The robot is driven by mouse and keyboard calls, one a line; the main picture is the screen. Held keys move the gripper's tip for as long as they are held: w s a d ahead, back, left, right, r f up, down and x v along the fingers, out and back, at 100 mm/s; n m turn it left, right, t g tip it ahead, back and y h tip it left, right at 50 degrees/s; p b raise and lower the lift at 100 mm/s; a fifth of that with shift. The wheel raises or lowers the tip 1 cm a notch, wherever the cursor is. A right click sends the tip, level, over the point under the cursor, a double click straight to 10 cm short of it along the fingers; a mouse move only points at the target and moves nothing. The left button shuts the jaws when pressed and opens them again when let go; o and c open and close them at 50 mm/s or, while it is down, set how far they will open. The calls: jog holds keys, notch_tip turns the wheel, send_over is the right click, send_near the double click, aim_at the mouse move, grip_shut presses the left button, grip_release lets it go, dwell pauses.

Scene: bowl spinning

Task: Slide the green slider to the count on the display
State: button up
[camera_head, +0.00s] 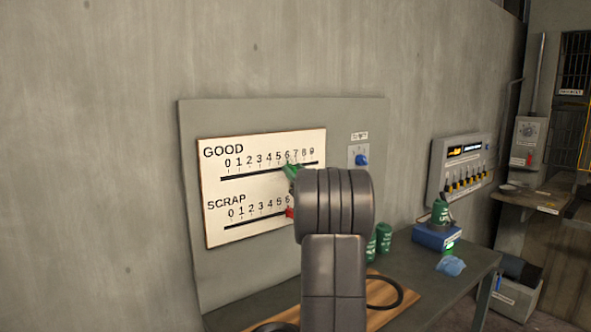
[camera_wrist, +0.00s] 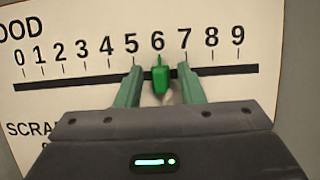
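The green slider (camera_wrist: 160,80) sits on the GOOD track (camera_wrist: 90,79), its pointer at the 6 mark. In the head view, green at the track (camera_head: 292,170) is partly hidden by my arm, and slider and finger are hard to tell apart. My gripper (camera_wrist: 160,72) is open, with one green finger near 5 and the other near 7. The slider stands between the fingers with a gap on each side. The red SCRAP slider (camera_head: 290,212) is partly behind my arm, near 6. A wall unit (camera_head: 463,150) at the right has a small dark display, too small to read.
The white scale board (camera_head: 215,185) is fixed on a grey panel (camera_head: 350,115). A blue knob (camera_head: 362,160) is to its right. Below stands a table (camera_head: 440,285) with a wooden board, green cans (camera_head: 384,236) and a blue box (camera_head: 432,237). Wall space above is clear.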

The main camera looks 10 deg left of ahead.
jog(key=shift+c, duration=0.4)
grip_shut()
jog(key=w+d+b, duration=0.4)
jog(key=b, duration=0.1)
jog(key=shift+f, duration=0.1)
jog(key=shift+w+d, duration=0.25)
jog(key=shift+w, duration=0.05)
